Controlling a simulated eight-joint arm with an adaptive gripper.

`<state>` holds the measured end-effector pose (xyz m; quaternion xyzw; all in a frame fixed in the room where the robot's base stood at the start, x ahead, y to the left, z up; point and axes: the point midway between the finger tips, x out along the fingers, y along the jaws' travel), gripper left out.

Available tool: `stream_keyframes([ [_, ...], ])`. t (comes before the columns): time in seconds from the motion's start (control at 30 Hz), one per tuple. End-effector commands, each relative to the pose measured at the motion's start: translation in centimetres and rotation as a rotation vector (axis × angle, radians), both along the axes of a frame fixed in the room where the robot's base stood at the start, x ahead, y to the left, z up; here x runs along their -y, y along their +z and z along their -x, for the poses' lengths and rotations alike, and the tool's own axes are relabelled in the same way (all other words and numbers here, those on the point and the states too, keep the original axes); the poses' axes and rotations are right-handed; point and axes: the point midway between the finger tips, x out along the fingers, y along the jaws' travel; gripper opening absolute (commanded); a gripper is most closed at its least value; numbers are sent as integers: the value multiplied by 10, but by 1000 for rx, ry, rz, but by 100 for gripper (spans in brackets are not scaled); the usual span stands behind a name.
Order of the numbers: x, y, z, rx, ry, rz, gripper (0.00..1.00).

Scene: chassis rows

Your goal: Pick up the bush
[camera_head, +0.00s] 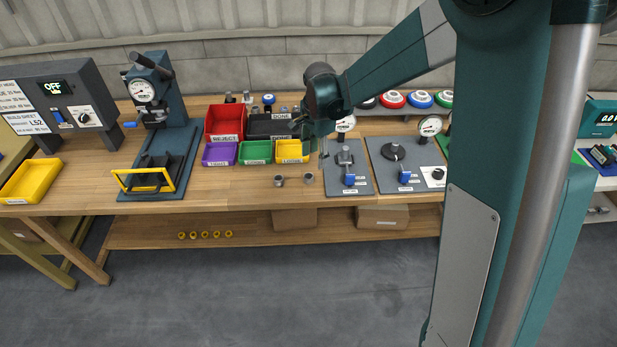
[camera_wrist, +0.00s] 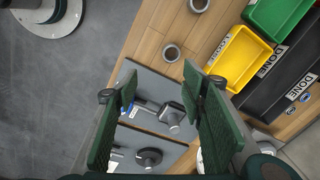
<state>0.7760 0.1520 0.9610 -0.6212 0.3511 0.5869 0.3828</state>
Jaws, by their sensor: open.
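Two grey ring-shaped bushes lie apart on the bare wooden bench top, one at the left (camera_head: 279,179) and one at the right (camera_head: 308,177). Both also show in the wrist view, one near the top middle (camera_wrist: 171,53) and one partly cut off at the top edge (camera_wrist: 198,5). I cannot tell which one the task means. My gripper (camera_head: 308,138) is above the bench near the yellow bin. In the wrist view my gripper (camera_wrist: 158,95) has its green fingers wide apart with nothing held between them. Both bushes lie outside the fingers.
Yellow (camera_head: 291,150), green (camera_head: 255,151), purple (camera_head: 219,154) and red (camera_head: 225,122) bins stand behind the bushes. A press (camera_head: 157,140) stands left. Several yellow rings (camera_head: 205,234) lie on the lower shelf.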

Motion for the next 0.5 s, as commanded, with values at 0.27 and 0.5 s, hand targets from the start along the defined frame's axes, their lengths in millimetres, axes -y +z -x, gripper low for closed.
stream_keyframes([
  [0.27, -18, -36, -20, -48, -93, 6, 41],
  [0.5, -24, -49, -26, -65, -128, 9, 41],
])
